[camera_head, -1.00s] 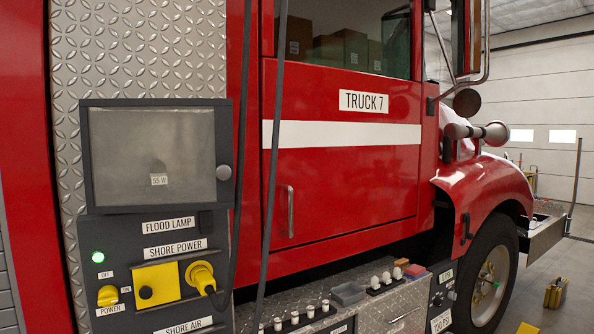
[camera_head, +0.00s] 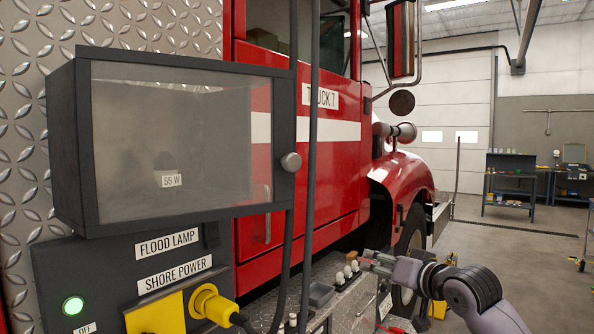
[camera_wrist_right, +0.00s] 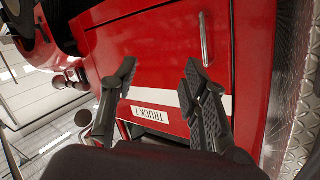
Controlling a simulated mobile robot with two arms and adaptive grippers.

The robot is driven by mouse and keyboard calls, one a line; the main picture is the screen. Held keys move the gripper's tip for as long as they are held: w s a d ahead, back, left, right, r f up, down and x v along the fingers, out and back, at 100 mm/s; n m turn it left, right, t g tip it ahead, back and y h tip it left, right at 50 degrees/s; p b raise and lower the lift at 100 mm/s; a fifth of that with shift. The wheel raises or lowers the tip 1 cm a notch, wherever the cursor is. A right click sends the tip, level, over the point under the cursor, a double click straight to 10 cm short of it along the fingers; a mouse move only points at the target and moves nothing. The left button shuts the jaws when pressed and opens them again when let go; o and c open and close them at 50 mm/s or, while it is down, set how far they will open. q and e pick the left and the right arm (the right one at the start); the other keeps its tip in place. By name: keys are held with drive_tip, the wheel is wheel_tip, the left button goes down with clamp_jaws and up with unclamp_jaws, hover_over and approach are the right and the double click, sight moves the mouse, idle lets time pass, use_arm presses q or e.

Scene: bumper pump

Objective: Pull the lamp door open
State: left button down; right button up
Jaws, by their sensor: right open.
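The lamp door (camera_head: 180,135) is a dark-framed, see-through panel on the flood lamp box at the left of the head view. It looks shut. Its round grey knob (camera_head: 291,162) sits on the right edge of the frame. A lamp marked 55 W (camera_head: 171,180) shows dimly behind the panel. My right gripper (camera_head: 368,262) is at the lower right of the head view, well right of and below the knob, touching nothing that I can see. In the right wrist view its two fingers (camera_wrist_right: 160,85) are spread and empty, facing the red truck door. My left gripper is out of view.
Dark cables (camera_head: 309,150) hang just right of the knob. A yellow shore power plug (camera_head: 212,305) sticks out below the box. White bulbs (camera_head: 348,270) stand on the truck's step near my right gripper. The floor (camera_head: 520,245) at right is mostly open.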

drive_tip(key=s+a+r+n+y, duration=0.1)
drive_tip(key=s+a+r, duration=0.1)
drive_tip(key=s+r, duration=0.45)
drive_tip(key=s+a+r+n+y, duration=0.2)
drive_tip(key=s+r, duration=0.2)
drive_tip(key=r, duration=0.6)
drive_tip(key=n+y+b, duration=0.1)
drive_tip(key=n+b, duration=0.1)
drive_tip(key=n, duration=0.2)
approach(295, 161)
drive_tip(key=shift+t, duration=0.3)
drive_tip(key=p+x, duration=0.5)
drive_tip(key=x, duration=0.3)
drive_tip(key=shift+a+f, duration=0.15)
drive_tip(key=shift+w+a+f, duration=0.1)
drive_tip(key=shift+w+a, duration=0.15)
drive_tip(key=shift+w, duration=0.2)
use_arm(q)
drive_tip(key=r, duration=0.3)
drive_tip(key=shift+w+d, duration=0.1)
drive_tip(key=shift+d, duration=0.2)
use_arm(e)
drive_tip(key=shift+c, duration=0.6)
clamp_jaws()
